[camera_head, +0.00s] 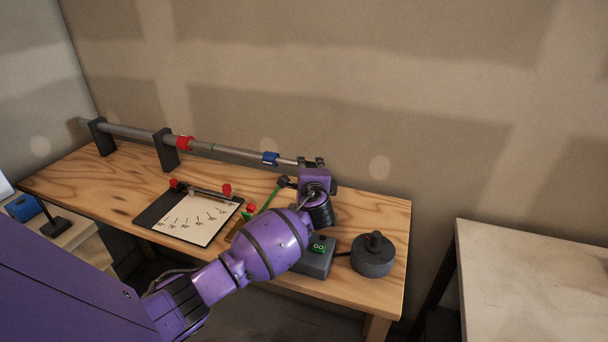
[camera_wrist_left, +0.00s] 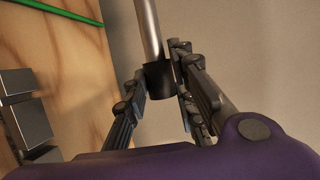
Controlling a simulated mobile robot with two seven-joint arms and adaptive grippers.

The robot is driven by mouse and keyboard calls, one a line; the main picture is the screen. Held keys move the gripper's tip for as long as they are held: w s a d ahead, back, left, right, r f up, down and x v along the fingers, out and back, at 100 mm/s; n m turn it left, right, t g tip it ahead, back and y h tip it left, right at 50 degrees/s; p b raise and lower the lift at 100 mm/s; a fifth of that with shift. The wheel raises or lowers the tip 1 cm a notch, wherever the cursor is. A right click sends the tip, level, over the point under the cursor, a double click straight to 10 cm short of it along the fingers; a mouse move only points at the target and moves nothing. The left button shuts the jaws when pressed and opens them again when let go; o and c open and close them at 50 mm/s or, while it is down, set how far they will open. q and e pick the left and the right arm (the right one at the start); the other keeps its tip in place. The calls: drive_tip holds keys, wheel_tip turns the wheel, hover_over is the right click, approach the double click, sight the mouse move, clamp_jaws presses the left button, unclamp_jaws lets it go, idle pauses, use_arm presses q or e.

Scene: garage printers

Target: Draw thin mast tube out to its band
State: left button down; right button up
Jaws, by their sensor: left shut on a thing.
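The telescoping mast lies level above the back of the wooden bench. Its thick grey tube (camera_head: 135,131) runs to a red collar (camera_head: 184,142). Past this comes a middle tube (camera_head: 238,152) with a green band (camera_head: 213,148), then a blue collar (camera_head: 270,158). The thin mast tube (camera_head: 288,161) sticks out a short way from the blue collar; no band shows on it. My left gripper (camera_head: 312,163) is shut on the thin tube's end. In the left wrist view, the thin tube (camera_wrist_left: 149,32) ends in a dark cap (camera_wrist_left: 160,78) between the fingers. My right gripper is out of view.
Two dark brackets (camera_head: 167,151) hold the thick tube. A dial board (camera_head: 192,215) with red-ended parts lies on the bench (camera_head: 95,178). A grey box with a green GO button (camera_head: 318,248) and a round dark knob unit (camera_head: 373,256) stand at right, near my arm. A wall is behind.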

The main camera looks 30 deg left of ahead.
use_arm(q)
drive_tip(key=w+d, duration=0.1)
drive_tip(key=d, duration=0.5)
drive_tip(key=shift+w+d, duration=0.2)
drive_tip(key=shift+d, duration=0.15)
drive_tip(key=shift+f, duration=0.1)
drive_tip(key=c, duration=1.7)
unclamp_jaws()
drive_tip(key=shift+o, duration=1.1)
drive_tip(key=shift+w, duration=0.15)
drive_tip(key=shift+d, duration=0.1)
